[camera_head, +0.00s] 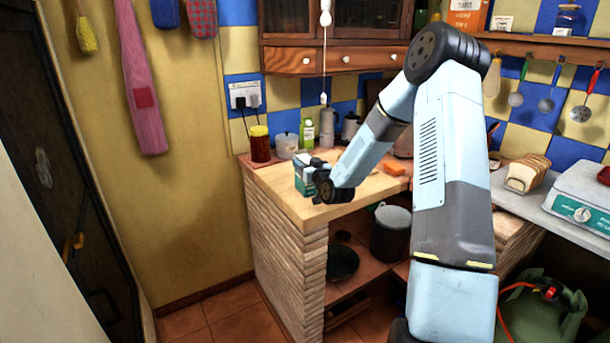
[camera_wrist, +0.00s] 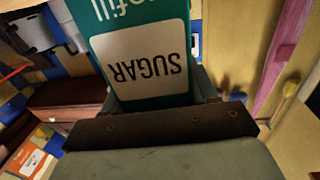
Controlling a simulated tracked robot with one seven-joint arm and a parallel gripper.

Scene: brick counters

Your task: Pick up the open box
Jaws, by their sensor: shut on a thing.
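The box is teal and white, with "SUGAR" and "refill" printed on it. It fills the upper middle of the wrist view (camera_wrist: 150,60), where the lettering appears upside down. My gripper (camera_wrist: 160,98) is shut on the box, with a finger on each side of it. In the head view my gripper (camera_head: 312,172) is over the left part of the wooden counter (camera_head: 330,211), and a little of the box (camera_head: 299,178) shows beside it. Whether the box touches the counter top cannot be told. The box's top opening is not visible.
A red jar with a yellow lid (camera_head: 259,144), a white lidded pot (camera_head: 286,146), a green bottle (camera_head: 307,134) and a metal moka pot (camera_head: 327,128) stand behind. A wall cabinet (camera_head: 335,55) hangs above.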

